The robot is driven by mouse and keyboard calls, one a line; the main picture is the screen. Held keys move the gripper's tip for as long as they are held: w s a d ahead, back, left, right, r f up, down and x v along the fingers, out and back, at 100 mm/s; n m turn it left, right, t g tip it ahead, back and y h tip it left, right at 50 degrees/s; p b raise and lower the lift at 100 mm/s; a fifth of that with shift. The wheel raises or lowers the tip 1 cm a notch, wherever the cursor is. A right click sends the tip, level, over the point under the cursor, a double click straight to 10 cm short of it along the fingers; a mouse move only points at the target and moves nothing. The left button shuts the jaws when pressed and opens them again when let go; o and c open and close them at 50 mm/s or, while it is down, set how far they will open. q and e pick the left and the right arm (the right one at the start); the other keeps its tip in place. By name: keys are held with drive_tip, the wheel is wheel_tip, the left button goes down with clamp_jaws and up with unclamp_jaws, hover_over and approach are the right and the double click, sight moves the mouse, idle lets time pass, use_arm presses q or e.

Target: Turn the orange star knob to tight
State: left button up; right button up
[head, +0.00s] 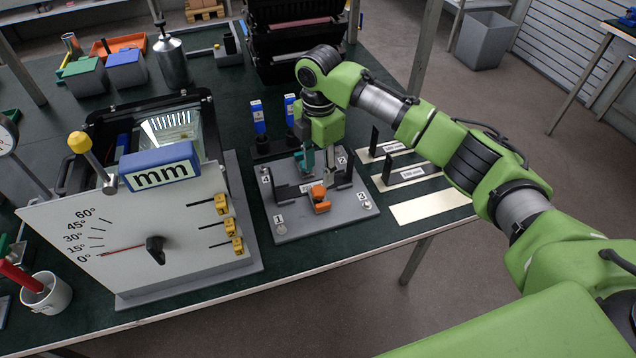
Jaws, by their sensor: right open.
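A small orange part (320,199), the only one here that could be the orange star knob, sits near the middle of a grey fixture plate (300,228). It is too small for me to tell its star shape or how far it is turned. My right gripper (318,163) points down over the back half of the plate, behind the orange part. It is open, and its fingers look apart from the orange part. My left gripper is not in view.
The table's front edge is close.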

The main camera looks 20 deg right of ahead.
sight(319, 189)
wheel_tip(319, 189, down, 6)
drive_tip(key=shift+r, duration=0.1)
drive_tip(key=shift+f, duration=0.55)
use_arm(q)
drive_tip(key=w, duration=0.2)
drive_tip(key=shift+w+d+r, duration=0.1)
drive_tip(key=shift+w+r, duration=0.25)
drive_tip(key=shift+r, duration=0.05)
use_arm(e)
drive_tip(key=c, duration=1.1)
